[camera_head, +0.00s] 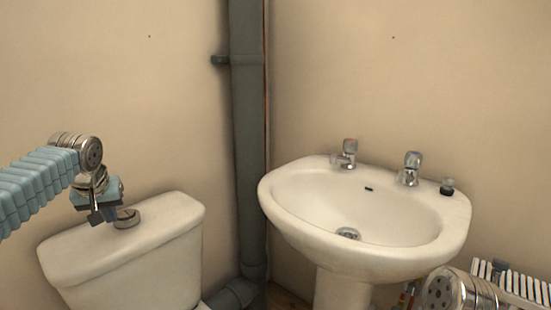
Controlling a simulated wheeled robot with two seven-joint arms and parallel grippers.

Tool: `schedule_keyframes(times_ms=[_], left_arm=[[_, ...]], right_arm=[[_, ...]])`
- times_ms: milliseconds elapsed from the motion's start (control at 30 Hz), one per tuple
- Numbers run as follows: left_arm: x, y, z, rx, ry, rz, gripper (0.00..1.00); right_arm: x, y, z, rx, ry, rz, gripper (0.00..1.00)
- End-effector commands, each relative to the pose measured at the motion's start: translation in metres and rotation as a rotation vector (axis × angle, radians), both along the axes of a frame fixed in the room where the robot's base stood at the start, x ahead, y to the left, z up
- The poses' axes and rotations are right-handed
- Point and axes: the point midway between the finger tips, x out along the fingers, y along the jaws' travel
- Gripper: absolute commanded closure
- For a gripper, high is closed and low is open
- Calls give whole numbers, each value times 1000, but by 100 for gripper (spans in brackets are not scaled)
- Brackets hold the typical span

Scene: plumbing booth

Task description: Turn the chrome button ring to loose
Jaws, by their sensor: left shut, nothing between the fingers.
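The chrome button ring (127,218) is a low round metal piece on top of the white toilet cistern (130,245), at the left. My left gripper (97,216) points down over the cistern lid, just left of the ring in the picture. Its fingers are shut and empty. They look close to the ring, but I cannot tell whether they touch it. Part of the ring's left side is hidden behind the gripper. My right gripper does not show; only a metal joint of my right arm is at the bottom right.
A white washbasin (287,212) with two chrome taps (411,168) stands at the right. A grey pipe (248,150) runs down the corner. A white slatted object (525,287) is at the lower right.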

Motion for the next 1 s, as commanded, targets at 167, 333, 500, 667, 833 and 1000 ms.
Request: schedule_keyframes(times_ms=[167, 333, 500, 667, 833, 1000], left_arm=[[0, 0, -26, 1, 1, 0, 100], [0, 0, -28, 0, 0, 1, 100], [0, 0, -28, 0, 0, 1, 100], [0, 0, -28, 0, 0, 1, 100], [2, 0, -27, 0, 0, 1, 100], [2, 0, -28, 1, -1, 1, 100]], right_arm=[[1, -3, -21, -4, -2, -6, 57], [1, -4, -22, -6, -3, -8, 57], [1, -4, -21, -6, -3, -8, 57], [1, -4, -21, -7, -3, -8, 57], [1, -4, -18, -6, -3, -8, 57], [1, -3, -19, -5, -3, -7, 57]])
